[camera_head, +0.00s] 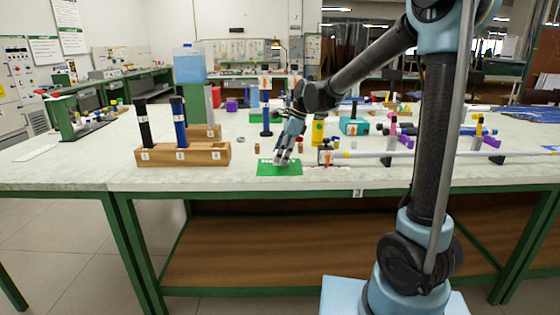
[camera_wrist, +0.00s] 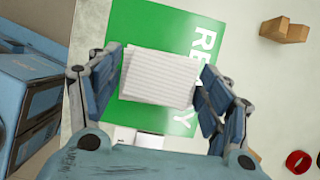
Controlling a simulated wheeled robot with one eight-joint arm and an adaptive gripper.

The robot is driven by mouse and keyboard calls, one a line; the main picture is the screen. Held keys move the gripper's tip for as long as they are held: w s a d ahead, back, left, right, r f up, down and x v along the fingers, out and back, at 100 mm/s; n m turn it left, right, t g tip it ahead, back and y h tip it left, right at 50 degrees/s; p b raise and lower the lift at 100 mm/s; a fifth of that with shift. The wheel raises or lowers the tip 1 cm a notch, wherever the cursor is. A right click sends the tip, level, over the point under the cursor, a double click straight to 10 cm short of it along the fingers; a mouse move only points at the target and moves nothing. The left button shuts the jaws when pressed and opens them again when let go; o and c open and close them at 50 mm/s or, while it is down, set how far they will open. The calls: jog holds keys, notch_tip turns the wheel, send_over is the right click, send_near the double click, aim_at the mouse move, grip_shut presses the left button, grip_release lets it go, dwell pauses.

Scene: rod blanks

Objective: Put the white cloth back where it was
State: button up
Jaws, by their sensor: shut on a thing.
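The white cloth (camera_wrist: 158,78) shows in the wrist view as a folded, striped white pad between my fingers. My gripper (camera_wrist: 158,88) is shut on it, one finger at each side. Below the cloth is a green mat (camera_wrist: 152,24) with the white word READY, partly covered by the cloth and my gripper. In the head view my gripper (camera_head: 283,159) points down over the green mat (camera_head: 265,171) near the table's front edge. I cannot tell whether the cloth touches the mat. The cloth is hardly visible in the head view.
A wooden rack (camera_head: 205,153) with a black rod and a blue rod stands left of the mat. A long pale rod (camera_head: 400,153) lies on supports to the right. A wooden block (camera_wrist: 286,31) and a red ring (camera_wrist: 298,161) lie right of the mat in the wrist view.

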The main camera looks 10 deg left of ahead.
notch_tip(320, 180, down, 2)
jog(key=shift+f, duration=0.15)
jog(key=o, duration=1.1)
jog(key=v, duration=1.2)
jog(key=s+d+f+n+t+h, duration=0.1)
jog(key=s+d+f+n, duration=0.3)
jog(key=d, duration=0.6)
jog(key=s+d+n+t+h, duration=0.1)
jog(key=s+d+n, duration=0.2)
jog(key=s+d, duration=0.55)
jog(key=s+d+f+n+t+h, duration=0.1)
jog(key=s+d+f+n+h, duration=0.1)
jog(key=s+d+f+n, duration=0.6)
jog(key=s+d+f, duration=0.4)
jog(key=d+f, duration=0.2)
jog(key=d, duration=0.2)
jog(key=shift+s+d, duration=0.2)
jog(key=shift+d, duration=0.15)
jog(key=shift+f, duration=0.1)
